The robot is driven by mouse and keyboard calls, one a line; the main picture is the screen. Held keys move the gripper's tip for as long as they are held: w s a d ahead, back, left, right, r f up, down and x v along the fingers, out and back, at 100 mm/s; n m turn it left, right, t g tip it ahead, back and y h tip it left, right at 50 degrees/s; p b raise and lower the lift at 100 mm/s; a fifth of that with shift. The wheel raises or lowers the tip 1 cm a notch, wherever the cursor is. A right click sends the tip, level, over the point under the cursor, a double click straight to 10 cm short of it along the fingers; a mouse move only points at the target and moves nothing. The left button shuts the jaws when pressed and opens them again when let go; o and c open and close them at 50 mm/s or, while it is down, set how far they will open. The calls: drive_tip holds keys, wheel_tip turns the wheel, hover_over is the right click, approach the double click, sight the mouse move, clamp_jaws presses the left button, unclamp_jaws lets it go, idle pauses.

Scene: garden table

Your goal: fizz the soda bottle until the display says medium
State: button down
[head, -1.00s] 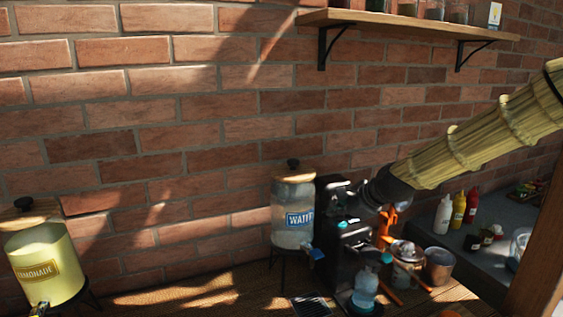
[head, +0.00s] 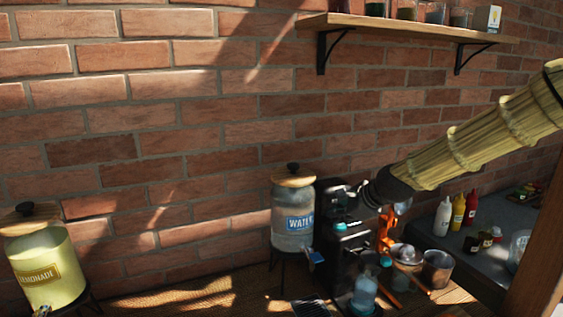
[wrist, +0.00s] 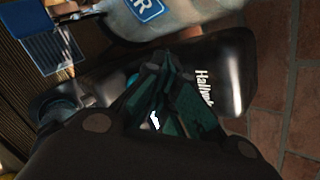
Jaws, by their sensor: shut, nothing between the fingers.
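The black soda machine (head: 332,252) stands on the wooden table to the right of the water dispenser. A clear bluish soda bottle (head: 364,294) stands at its front, low in the head view. A small teal part (head: 340,226) shows on the machine's top, and teal also shows beside my fingers in the wrist view (wrist: 133,80). My gripper (wrist: 164,62) is shut and empty, its fingertips over the machine's black body, which carries white lettering (wrist: 203,88). In the head view my gripper (head: 356,193) is by the machine's top. I cannot tell whether it touches. No display reading is legible.
The water dispenser (head: 292,222) stands close left of the machine, the lemonade dispenser (head: 42,268) at far left. Orange-handled items and a metal cup (head: 437,268) crowd the right. Sauce bottles (head: 457,212) stand on a grey counter. A shelf (head: 410,27) hangs above.

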sight(337, 225)
drive_tip(key=shift+r+p, duration=2.45)
drive_tip(key=shift+r, duration=0.55)
drive_tip(key=shift+f, duration=0.15)
